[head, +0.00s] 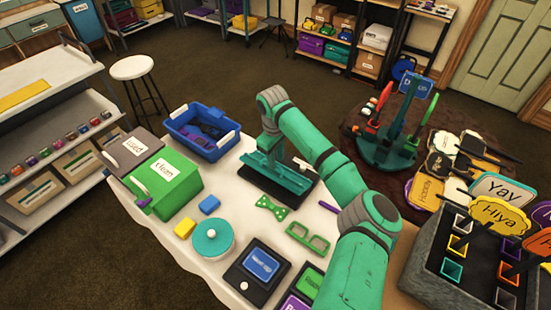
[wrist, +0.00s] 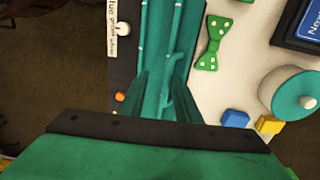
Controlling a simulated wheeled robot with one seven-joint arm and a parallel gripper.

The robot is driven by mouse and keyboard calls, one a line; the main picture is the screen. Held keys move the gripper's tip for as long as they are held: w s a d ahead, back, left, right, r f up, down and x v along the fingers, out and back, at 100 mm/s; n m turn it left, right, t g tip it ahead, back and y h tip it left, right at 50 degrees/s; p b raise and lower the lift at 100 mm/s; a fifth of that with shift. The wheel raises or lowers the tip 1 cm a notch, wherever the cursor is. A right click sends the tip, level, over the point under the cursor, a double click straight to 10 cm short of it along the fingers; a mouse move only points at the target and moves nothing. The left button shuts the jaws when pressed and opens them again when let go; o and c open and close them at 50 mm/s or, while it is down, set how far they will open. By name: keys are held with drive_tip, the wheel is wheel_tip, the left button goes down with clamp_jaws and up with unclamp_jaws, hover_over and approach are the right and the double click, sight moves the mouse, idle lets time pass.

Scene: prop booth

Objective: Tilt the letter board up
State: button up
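A dark flat board with teal bars across it, which looks like the letter board (head: 290,201), lies low on the white table in the head view. In the wrist view its dark face (wrist: 124,72) and a long teal bar (wrist: 158,45) run up the picture, with an orange knob and a pale knob at its left. My gripper (head: 268,158) points down over the board's far side. In the wrist view its two dark green fingers (wrist: 166,92) stand on either side of the teal bar. I cannot tell whether they touch it or grip it.
A green bow tie (head: 272,208), green glasses (head: 308,238) and a round teal-lidded pot (head: 212,240) lie in front of the board. A blue crate (head: 203,132) and a green box (head: 165,182) stand at left. A grey sign holder (head: 455,275) stands at right.

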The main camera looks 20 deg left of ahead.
drive_tip(key=shift+a, duration=0.15)
drive_tip(key=shift+r, duration=0.3)
wheel_tip(320, 180, up, 10)
drive_tip(key=shift+s, duration=0.35)
idle(0.4)
